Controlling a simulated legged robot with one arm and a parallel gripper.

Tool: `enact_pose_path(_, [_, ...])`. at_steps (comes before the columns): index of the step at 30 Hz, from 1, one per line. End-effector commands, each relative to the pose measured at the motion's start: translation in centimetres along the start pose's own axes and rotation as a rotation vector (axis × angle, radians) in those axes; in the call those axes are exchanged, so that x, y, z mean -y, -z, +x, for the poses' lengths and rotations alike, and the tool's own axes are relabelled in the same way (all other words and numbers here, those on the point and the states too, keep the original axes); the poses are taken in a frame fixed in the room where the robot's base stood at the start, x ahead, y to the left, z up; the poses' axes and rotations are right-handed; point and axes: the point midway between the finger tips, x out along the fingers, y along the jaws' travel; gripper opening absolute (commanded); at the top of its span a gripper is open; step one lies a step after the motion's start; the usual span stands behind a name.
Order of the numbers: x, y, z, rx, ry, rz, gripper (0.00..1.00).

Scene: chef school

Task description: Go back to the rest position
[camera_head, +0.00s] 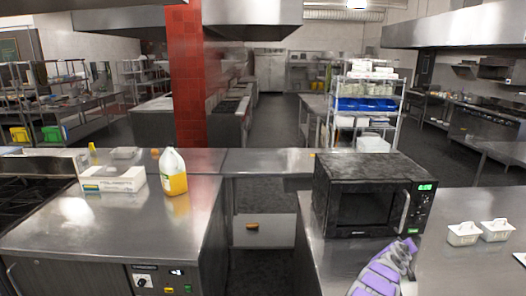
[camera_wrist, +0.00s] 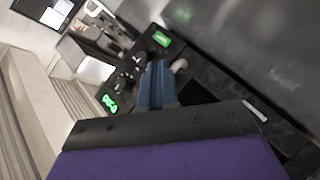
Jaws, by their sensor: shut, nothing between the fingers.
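My gripper (camera_wrist: 157,84) shows in the wrist view as two blue fingers pressed together, with nothing between them. Its fingertips are in front of the control panel of the black microwave (camera_wrist: 222,42); I cannot tell whether they touch it. In the head view, my purple and grey arm end rises from the bottom edge, and the gripper (camera_head: 409,246) is at the microwave's (camera_head: 360,212) lower right front. The microwave door looks closed, and its green display is lit.
The microwave stands on a steel counter (camera_head: 456,262). Two small white containers (camera_head: 463,234) (camera_head: 496,230) sit to its right. On the left counter (camera_head: 95,232) are a yellow-filled jug (camera_head: 174,178) and a white box (camera_head: 113,180). A floor gap separates the counters.

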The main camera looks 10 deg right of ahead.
Motion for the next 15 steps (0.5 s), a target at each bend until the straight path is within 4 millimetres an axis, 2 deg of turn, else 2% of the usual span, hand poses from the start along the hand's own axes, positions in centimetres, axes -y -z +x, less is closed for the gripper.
enact_pose_path(3, [3.2,2.3,-2.0,0.028,0.112,0.108,0.0])
enact_pose_path(8, [7.0,5.8,-6.0,0.063,0.259,0.21,0.0])
enact_pose_path(10, [8.6,7.4,-8.2,0.079,0.326,0.241,0.0])
enact_pose_path(15, [11.2,11.1,-14.4,0.11,0.479,0.295,0.0])
